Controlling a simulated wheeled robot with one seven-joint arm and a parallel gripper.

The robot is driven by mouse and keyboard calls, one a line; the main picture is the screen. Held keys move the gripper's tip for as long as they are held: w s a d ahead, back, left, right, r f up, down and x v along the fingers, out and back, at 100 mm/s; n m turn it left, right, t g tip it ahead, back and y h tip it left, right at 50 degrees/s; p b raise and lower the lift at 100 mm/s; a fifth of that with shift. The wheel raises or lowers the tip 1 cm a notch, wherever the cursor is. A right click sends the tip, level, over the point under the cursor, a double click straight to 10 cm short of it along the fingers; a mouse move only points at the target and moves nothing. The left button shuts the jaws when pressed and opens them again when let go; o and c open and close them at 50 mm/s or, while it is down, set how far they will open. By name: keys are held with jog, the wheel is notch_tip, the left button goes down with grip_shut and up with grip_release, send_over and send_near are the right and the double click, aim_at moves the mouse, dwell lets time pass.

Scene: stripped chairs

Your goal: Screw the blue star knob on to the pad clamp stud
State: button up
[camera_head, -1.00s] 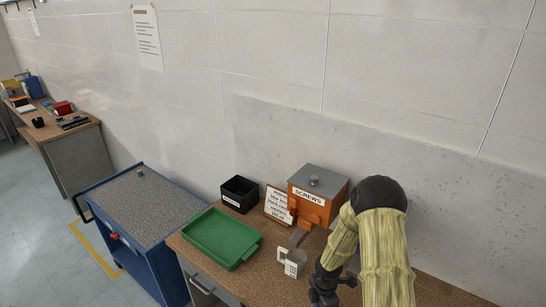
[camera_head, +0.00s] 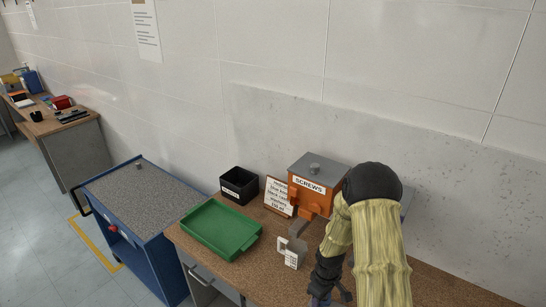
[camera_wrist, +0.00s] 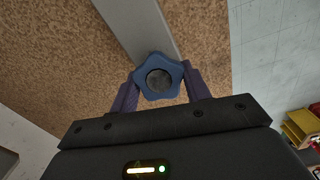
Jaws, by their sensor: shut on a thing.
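The blue star knob (camera_wrist: 159,96) sits between the two purple fingers of my gripper (camera_wrist: 160,82) in the wrist view. The gripper is shut on it, one finger at each side. The knob's round grey centre faces the wrist camera. A flat grey bar (camera_wrist: 138,25) runs behind the knob, over the brown worktop; I cannot tell how far apart they are. In the head view my gripper (camera_head: 326,299) is low at the bottom edge, mostly hidden by my arm. I cannot make out the pad clamp stud in either view.
The brown worktop (camera_head: 270,270) carries a green tray (camera_head: 222,230), a black bin (camera_head: 239,186), an orange SCREWS box (camera_head: 316,183), a written card (camera_head: 278,197) and a small pale keypad-like object (camera_head: 291,253). A blue cart (camera_head: 150,200) stands left. The wall is close behind.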

jog(key=m, duration=0.5)
jog(key=shift+s+a+f+b, duration=0.1)
jog(key=shift+s+b, duration=0.05)
jog(key=shift+b, duration=0.2)
jog(key=m, duration=0.4)
jog(key=shift+b, duration=0.35)
jog(key=m, duration=0.7)
jog(key=shift+m, duration=0.4)
jog(key=o, duration=1.4)
jog(key=shift+o, duration=0.2)
